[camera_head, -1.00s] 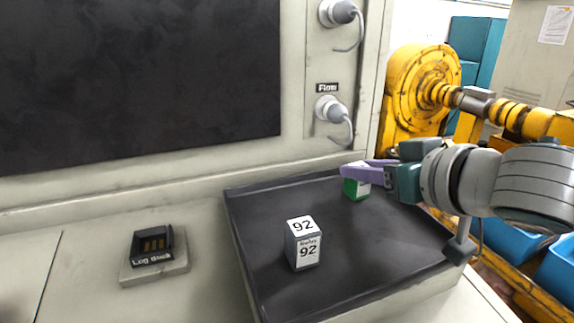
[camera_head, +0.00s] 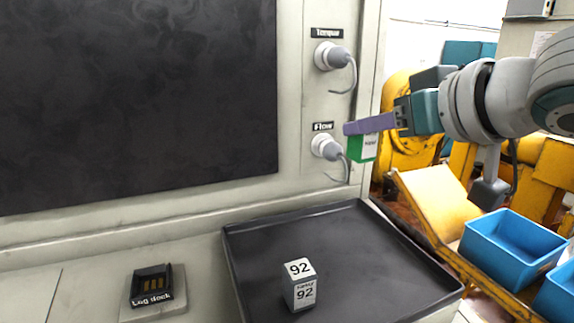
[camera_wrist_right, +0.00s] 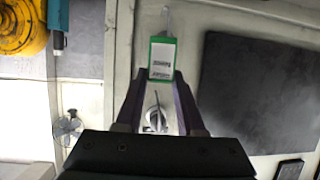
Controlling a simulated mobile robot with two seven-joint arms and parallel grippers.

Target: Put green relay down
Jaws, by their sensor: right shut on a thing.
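The green relay (camera_head: 362,148) is a small block with a green edge and a white label. My right gripper (camera_head: 352,128) has purple fingers and is shut on it. It holds the relay in the air above the back of the black tray (camera_head: 345,235), in front of the panel and just right of the Flow connector. In the right wrist view the relay (camera_wrist_right: 162,58) sits between the fingertips (camera_wrist_right: 162,78). My left gripper is not in view.
A grey block marked 92 (camera_head: 299,287) stands on the tray; the rest of the tray is clear. A Log dock (camera_head: 153,289) is to the left. The Flow connector (camera_head: 328,147) and Torque connector (camera_head: 333,57) have looped cables. A blue bin (camera_head: 513,248) stands right of the tray.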

